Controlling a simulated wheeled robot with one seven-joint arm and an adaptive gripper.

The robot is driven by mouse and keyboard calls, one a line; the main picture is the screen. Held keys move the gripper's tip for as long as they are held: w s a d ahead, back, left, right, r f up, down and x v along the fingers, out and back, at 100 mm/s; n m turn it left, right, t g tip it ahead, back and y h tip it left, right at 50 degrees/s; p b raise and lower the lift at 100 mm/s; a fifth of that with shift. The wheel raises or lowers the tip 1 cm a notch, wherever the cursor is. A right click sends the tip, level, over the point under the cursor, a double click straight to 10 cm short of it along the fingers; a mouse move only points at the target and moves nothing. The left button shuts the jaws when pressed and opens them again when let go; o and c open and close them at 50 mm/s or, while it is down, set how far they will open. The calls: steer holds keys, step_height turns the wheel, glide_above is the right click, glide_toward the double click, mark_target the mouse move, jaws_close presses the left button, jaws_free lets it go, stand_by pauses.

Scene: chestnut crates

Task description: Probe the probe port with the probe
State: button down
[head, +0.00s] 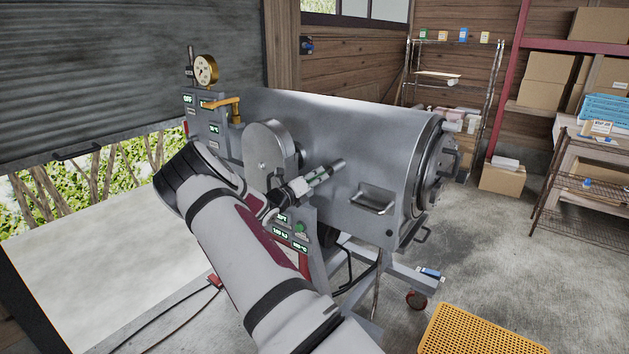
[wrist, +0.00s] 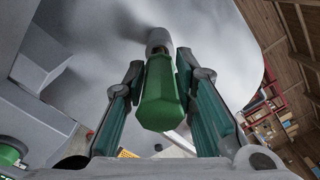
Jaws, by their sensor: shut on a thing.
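My gripper (head: 316,178) is shut on the probe, in front of the big grey metal drum. In the wrist view the probe's green handle (wrist: 161,95) sits between both fingers. A pale collar (wrist: 158,40) sticks out beyond the fingertips toward the drum's curved grey surface. In the head view the probe's grey end (head: 338,165) points up and right, over the drum (head: 330,120). I cannot tell whether its tip touches the drum. The probe port cannot be made out for certain in either view.
The machine carries a gauge (head: 206,69), a yellow-orange handle (head: 222,103), a metal tray-like scoop (head: 372,199) and green-lit displays. A yellow perforated crate (head: 475,332) stands on the floor at lower right. Shelving and cardboard boxes (head: 505,174) stand behind. Concrete floor is open to the right.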

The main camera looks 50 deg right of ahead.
steer(key=shift+w+d+b, duration=0.15)
steer(key=shift+d+b, duration=0.5)
steer(key=shift+d, duration=1.25)
steer(key=c, duration=1.2)
jaws_free()
steer(key=shift+c, duration=0.2)
steer(key=shift+a, duration=0.1)
steer(key=a, duration=1.2)
steer(key=shift+s, duration=0.45)
